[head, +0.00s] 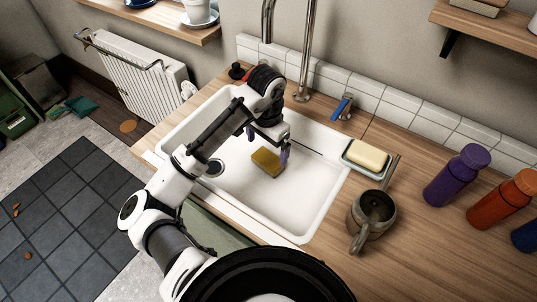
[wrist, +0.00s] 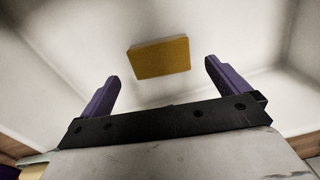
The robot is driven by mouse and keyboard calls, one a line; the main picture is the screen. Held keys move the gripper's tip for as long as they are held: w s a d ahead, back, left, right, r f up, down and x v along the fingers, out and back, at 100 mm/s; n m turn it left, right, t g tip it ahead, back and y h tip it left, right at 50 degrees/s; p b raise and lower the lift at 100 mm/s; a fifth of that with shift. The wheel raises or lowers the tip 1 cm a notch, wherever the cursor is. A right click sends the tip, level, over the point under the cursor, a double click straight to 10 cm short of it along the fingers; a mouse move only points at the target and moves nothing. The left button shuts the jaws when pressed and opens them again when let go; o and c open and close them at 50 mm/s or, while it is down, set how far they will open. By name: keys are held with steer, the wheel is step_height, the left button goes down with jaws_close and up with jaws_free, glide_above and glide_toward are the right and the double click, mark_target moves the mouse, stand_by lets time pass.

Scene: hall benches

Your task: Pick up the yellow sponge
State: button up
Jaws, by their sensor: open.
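The yellow sponge (head: 267,162) lies on the floor of the white sink (head: 312,205) in the head view. It is a flat block, and in the wrist view the sponge (wrist: 160,57) shows whole, ahead of the fingertips and roughly centred between them. My gripper (head: 267,145) reaches down into the sink, close to the sponge. Its purple fingers are apart in the wrist view, with my gripper (wrist: 161,70) empty and open. The sponge is not between the fingers, and the exact gap to it is hard to judge.
The sink walls surround my gripper. The tap (head: 304,80) rises behind the sink. A soap dish (head: 347,163) with a pale soap bar (head: 367,154) sits at the sink's right edge.

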mark_target(268, 158)
steer(key=shift+d+f+p, duration=0.15)
steer(key=shift+f+p, duration=0.6)
steer(key=shift+f, duration=2.45)
steer(key=c, duration=0.9)
